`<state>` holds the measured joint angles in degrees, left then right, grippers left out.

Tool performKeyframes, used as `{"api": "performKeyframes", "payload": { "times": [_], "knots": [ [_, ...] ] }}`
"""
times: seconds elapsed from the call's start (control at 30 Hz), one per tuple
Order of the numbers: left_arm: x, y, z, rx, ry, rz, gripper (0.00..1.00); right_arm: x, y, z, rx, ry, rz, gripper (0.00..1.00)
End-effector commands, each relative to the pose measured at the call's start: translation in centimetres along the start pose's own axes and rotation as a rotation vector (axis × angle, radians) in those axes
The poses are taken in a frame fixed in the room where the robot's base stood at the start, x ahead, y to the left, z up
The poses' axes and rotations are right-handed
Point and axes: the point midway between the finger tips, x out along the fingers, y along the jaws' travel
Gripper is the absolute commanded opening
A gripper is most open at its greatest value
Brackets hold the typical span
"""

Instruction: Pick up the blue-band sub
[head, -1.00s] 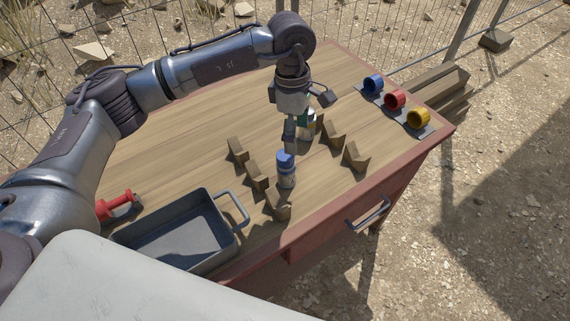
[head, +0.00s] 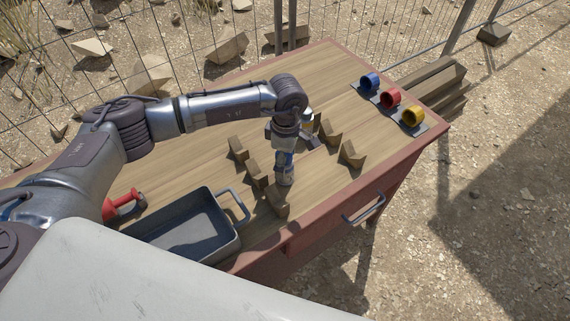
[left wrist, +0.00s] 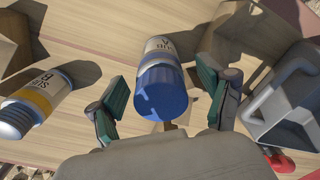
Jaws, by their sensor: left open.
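The blue-band sub (head: 286,177) stands upright on the wooden table between wooden blocks; its upper part is partly hidden by my gripper in the head view. In the left wrist view its blue top (left wrist: 161,92) faces the camera, with a white lettered label beyond. My left gripper (head: 284,155) is right over it, pointing down. In the wrist view the left gripper (left wrist: 160,92) is open, its two green-padded fingers on either side of the sub with gaps visible. My right gripper is not in view.
A yellow-banded sub (left wrist: 36,98) is close by. Wooden blocks (head: 257,174) flank the blue-band sub. A grey tray (head: 237,240) and a red object (head: 122,205) are nearer. Blue (head: 369,82), red (head: 390,98) and yellow (head: 412,116) cups sit at the far right edge.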

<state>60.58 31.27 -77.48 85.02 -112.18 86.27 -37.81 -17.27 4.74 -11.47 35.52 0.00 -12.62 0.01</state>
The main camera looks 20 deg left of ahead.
Motion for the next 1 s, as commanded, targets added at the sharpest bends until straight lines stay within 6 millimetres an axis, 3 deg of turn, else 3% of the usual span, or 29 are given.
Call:
{"api": "performKeyframes", "payload": {
  "times": [0.13,0.37,0.83,1.0],
  "knots": [
    [1.4,0.0,-0.1,-0.001,0.001,0.000,0.79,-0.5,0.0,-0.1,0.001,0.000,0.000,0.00],
    [1.6,0.0,0.0,0.000,0.000,0.001,0.79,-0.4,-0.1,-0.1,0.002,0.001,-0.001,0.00],
    [1.6,0.1,0.0,0.000,0.000,0.002,0.02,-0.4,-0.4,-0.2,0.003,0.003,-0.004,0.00],
    [1.5,0.1,0.0,0.000,-0.001,0.003,0.00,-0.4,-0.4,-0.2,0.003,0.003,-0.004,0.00]
  ]
}}
